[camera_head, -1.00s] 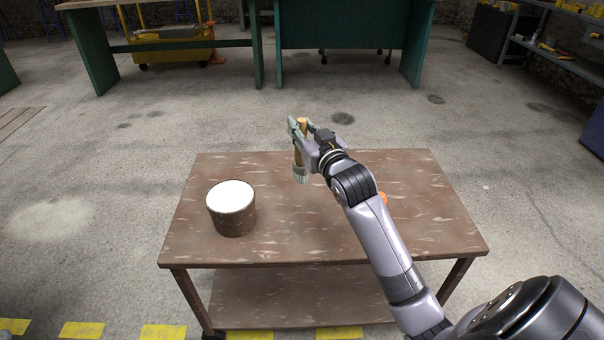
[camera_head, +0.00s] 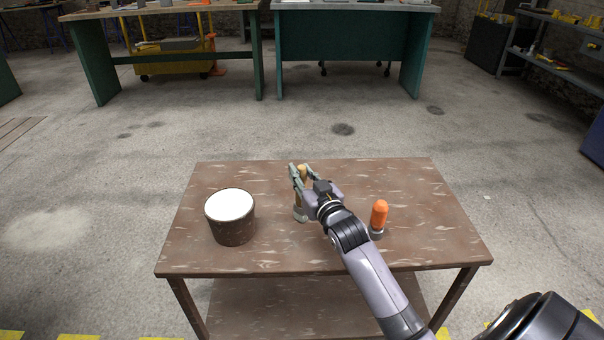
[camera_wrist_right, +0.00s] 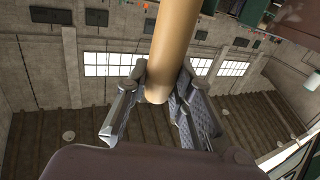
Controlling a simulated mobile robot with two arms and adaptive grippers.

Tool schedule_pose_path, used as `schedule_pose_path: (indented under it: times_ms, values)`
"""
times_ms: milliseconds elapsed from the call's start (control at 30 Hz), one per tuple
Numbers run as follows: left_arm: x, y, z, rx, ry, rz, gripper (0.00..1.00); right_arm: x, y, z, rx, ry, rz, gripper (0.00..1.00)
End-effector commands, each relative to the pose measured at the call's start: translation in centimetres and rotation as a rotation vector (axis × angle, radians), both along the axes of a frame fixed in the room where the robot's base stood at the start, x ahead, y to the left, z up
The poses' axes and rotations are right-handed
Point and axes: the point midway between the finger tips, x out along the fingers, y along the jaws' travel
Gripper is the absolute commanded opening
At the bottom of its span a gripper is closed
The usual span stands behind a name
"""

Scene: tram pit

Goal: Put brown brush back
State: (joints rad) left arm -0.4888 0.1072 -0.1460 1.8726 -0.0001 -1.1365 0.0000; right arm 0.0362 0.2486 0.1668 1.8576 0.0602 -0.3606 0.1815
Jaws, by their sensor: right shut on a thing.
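The brown brush (camera_head: 300,205) has a tan wooden handle and a pale lower end. It is upright at the middle of the brown table (camera_head: 270,250). My right gripper (camera_head: 298,178) is shut around its handle. In the right wrist view the tan handle (camera_wrist_right: 172,50) runs between the two fingers (camera_wrist_right: 160,100). The brush's lower end looks at or close to the table top; I cannot tell if it touches. My left gripper is not in view.
A brown bucket with white contents (camera_head: 230,218) stands on the table's left. An orange-handled brush (camera_head: 379,215) stands upright right of my right gripper, close to my forearm. The table's back right is clear. Green workbenches (camera_head: 350,50) stand far behind.

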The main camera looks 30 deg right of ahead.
Motion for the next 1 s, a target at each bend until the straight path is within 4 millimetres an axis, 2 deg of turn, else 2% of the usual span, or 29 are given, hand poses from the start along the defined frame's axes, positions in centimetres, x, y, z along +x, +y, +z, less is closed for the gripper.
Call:
schedule_pose_path:
  times_ms: [200,233,500,933,1000]
  values:
    - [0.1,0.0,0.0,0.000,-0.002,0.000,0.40,0.0,0.0,-0.1,0.001,0.000,0.000,0.00]
    - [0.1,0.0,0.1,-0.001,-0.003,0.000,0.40,0.0,0.0,-0.1,0.001,0.000,0.000,0.24]
    - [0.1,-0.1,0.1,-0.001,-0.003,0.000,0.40,0.0,0.0,-0.1,0.001,0.001,0.000,0.42]
    - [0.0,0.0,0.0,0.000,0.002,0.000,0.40,0.0,0.0,-0.2,0.001,0.000,0.000,0.42]
    - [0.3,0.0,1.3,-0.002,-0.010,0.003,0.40,0.0,0.0,-0.3,0.001,-0.001,0.000,0.42]
